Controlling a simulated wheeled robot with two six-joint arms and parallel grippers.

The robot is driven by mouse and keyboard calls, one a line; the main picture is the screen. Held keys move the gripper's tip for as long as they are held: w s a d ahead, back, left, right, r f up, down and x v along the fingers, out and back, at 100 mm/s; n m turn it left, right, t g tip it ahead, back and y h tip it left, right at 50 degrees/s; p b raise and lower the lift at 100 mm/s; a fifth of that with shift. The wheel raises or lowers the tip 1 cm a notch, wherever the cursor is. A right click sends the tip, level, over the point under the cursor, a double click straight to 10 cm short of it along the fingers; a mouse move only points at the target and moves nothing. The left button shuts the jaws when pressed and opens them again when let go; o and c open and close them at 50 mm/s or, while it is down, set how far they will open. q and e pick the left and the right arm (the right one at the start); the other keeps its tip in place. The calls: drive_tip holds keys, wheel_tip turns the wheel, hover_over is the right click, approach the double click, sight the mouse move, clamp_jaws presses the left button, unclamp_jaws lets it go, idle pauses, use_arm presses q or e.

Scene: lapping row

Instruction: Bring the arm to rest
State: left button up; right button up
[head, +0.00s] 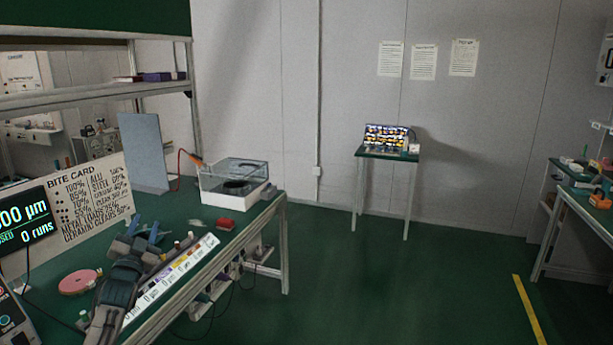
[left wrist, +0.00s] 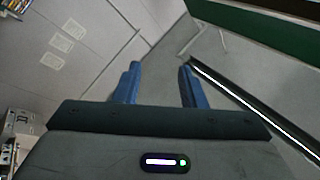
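My left arm comes in low at the left of the head view, over the green workbench (head: 262,212). My left gripper (head: 144,228) has blue fingers and is above the bench top. In the left wrist view the two blue fingers of the left gripper (left wrist: 160,85) stand well apart with nothing between them. Behind them are the grey wall and the underside of a green shelf edge. My right gripper is not in view.
A small table (head: 388,154) stands by the far wall. The green floor (head: 400,270) between is clear.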

use_arm(q)
drive_tip(key=s+f+n+g+y, duration=0.1)
drive_tip(key=s+f+n+g, duration=0.2)
drive_tip(key=f, duration=1.1)
drive_tip(key=s+f+n+g, duration=0.1)
drive_tip(key=f+n+g, duration=0.25)
drive_tip(key=f, duration=0.95)
drive_tip(key=s+d+f+g, duration=0.1)
drive_tip(key=s+f+g, duration=0.1)
drive_tip(key=s+f, duration=0.55)
drive_tip(key=s+d+f+g, duration=0.15)
drive_tip(key=s+f, duration=0.25)
drive_tip(key=f, duration=0.7)
drive_tip(key=s+f+g, duration=0.2)
drive_tip(key=s+f, duration=0.4)
drive_tip(key=f, duration=0.3)
drive_tip(key=s+d+f+g, duration=0.2)
drive_tip(key=s+f+g, duration=0.1)
drive_tip(key=s+f, duration=0.8)
drive_tip(key=s+d+f+g, duration=0.25)
drive_tip(key=s+f, duration=0.35)
drive_tip(key=s, duration=0.9)
drive_tip(key=s+d+f+g, duration=0.2)
drive_tip(key=s+f, duration=0.1)
drive_tip(key=s, duration=0.9)
drive_tip(key=s+d+f+g+h, duration=0.1)
drive_tip(key=s+f, duration=0.3)
drive_tip(key=s, duration=0.8)
drive_tip(key=shift+d+g, duration=0.35)
drive_tip(key=shift+d, duration=0.35)
